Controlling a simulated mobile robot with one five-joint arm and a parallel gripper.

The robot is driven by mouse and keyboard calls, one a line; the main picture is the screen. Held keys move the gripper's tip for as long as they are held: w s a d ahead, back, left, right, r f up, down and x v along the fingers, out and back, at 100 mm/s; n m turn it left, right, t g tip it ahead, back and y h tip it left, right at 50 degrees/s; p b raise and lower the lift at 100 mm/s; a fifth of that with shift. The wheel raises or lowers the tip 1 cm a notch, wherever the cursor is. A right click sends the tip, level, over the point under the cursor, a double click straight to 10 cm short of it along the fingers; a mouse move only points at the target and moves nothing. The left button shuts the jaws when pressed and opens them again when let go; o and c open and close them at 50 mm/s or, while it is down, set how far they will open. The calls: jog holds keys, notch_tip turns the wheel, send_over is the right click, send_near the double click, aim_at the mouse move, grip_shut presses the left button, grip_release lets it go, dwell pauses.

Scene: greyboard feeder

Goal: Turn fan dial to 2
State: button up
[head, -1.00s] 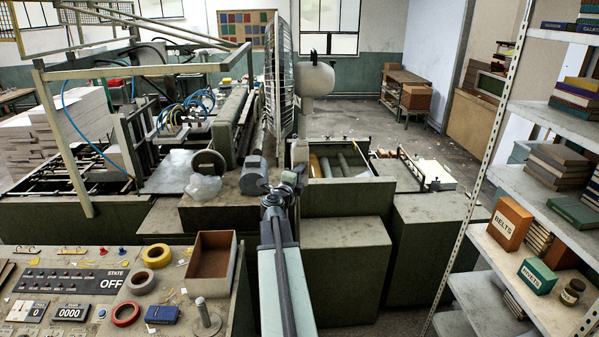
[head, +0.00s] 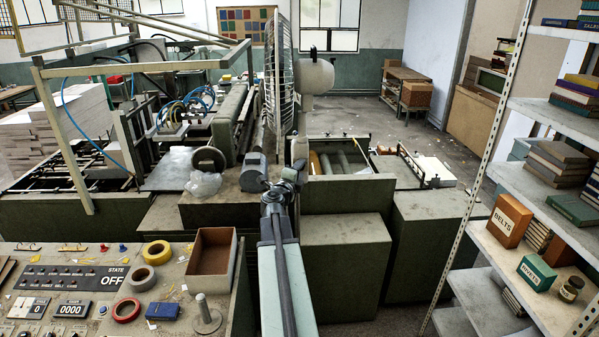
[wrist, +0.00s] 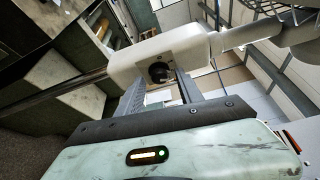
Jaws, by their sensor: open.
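The fan stands upright in the head view, its round wire grille (head: 283,80) seen nearly edge-on, with a pale motor housing (head: 315,76) on a light pole (head: 300,149). In the wrist view, its white control box (wrist: 172,54) carries a dark round dial (wrist: 158,72). My gripper (wrist: 161,79) is open, with one finger on each side of the dial. I cannot tell whether the fingers touch it, and the dial's setting is not readable. In the head view, my gripper (head: 290,174) is small and partly hidden at the fan's pole.
A control desk (head: 185,265) with tape rolls and an open box (head: 212,258) is at the lower left. A shelf (head: 545,119) with books and boxes stands on the right. Green cabinets (head: 345,262) lie beyond my arm. A clear plastic bag (head: 203,184) lies left of the gripper.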

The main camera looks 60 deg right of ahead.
jog(key=v, duration=0.7)
jog(key=shift+a, duration=0.35)
